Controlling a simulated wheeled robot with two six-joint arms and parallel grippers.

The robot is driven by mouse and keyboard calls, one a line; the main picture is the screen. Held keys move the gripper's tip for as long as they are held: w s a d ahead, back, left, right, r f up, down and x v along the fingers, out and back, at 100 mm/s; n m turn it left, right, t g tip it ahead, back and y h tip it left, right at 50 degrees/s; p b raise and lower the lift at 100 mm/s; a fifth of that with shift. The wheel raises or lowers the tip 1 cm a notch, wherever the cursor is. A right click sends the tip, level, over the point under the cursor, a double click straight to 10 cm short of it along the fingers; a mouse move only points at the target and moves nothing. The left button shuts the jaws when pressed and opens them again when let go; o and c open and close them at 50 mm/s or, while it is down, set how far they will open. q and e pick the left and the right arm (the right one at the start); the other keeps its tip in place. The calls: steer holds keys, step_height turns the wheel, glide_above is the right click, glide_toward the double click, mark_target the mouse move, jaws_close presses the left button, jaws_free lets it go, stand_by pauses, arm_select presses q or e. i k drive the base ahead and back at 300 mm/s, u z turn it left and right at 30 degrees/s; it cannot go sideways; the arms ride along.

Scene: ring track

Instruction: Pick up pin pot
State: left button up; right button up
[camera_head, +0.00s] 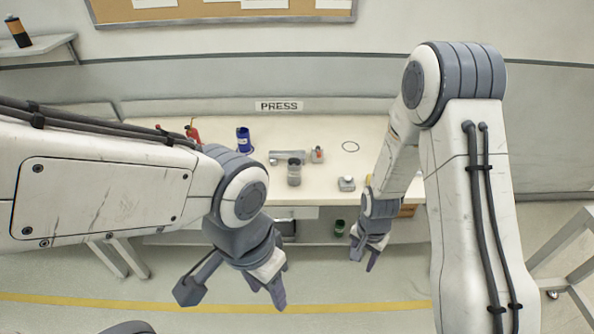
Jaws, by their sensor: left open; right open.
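A small grey pot with a dark top (294,172) stands upright near the front edge of the workbench (225,139), below the PRESS sign; it looks like the pin pot, but its contents are too small to tell. My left gripper (234,291) hangs in front of the bench, below and to the left of the pot, with its fingers spread wide and empty. My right gripper (364,259) points down in front of the bench, to the right of the pot, open and empty. Neither gripper touches the pot.
A blue can (244,140), a red bottle (193,131), a grey fixture (286,156), a small grey-and-red block (317,154), a white-topped item (347,183) and a thin dark ring (350,146) are on the bench. A green jar (339,227) is on the lower shelf.

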mark_target(295, 173)
steer(key=i, duration=1.4)
steer(key=u, duration=0.55)
